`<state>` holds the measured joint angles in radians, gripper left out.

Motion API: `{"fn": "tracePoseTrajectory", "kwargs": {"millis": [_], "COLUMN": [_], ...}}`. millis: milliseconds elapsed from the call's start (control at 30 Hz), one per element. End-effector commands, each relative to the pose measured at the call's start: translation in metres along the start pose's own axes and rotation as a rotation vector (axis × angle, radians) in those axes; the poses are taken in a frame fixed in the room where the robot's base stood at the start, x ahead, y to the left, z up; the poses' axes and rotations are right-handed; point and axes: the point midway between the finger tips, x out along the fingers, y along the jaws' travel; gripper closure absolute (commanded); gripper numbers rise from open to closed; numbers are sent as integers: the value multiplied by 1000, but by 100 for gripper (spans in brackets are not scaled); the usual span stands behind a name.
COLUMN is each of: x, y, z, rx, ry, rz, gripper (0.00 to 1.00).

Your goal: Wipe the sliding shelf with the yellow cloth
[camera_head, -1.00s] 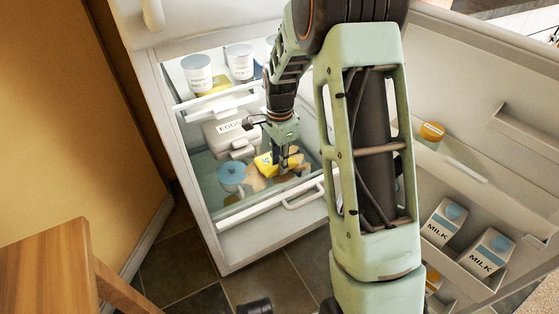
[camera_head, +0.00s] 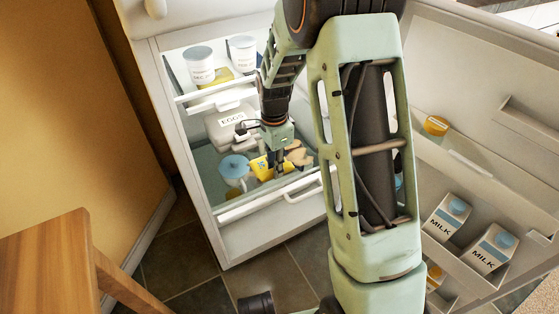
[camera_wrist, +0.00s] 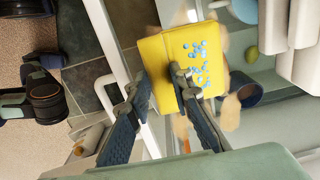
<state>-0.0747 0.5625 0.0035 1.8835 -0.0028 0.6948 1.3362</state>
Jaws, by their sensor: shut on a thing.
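The yellow cloth (camera_head: 260,167) is in my gripper (camera_head: 278,168), low over the sliding shelf (camera_head: 242,208) inside the open fridge. In the wrist view the cloth (camera_wrist: 165,50) looks like a folded yellow pad with blue dots, and my gripper (camera_wrist: 160,88) is shut on its near edge. The cloth seems to lie on the shelf, but exact contact is hard to tell. Tan smears (camera_head: 299,157) show on the shelf right of the gripper; in the wrist view they stick out around the cloth.
A blue-lidded container (camera_head: 234,167) stands on the shelf just left of the cloth. An egg box (camera_head: 231,122) sits behind, with white tubs (camera_head: 200,66) above. The shelf's white handle (camera_head: 304,190) juts out in front. Milk cartons (camera_head: 446,217) stand in the open door.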

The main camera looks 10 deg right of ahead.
Motion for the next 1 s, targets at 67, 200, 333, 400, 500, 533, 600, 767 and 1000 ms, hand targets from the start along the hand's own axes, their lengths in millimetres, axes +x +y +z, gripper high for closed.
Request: {"fn": "tracePoseTrajectory", "kwargs": {"millis": [67,200,333,400,500,533,600,767,1000], "x": [0,0,0,0,0,0,0,0,0], "y": [3,8,13,16,19,20,22,23,23], "z": [8,19,30,36,43,45,48,50,48], "rx": [-2,-2,-2,-1,-2,-1,1,2,2], "ry": [0,-1,-1,-1,-1,-1,-1,-1,-1], "rz": [0,0,0,0,0,0,0,0,0], "gripper": [100,100,100,100,100,100,100,100,100]}}
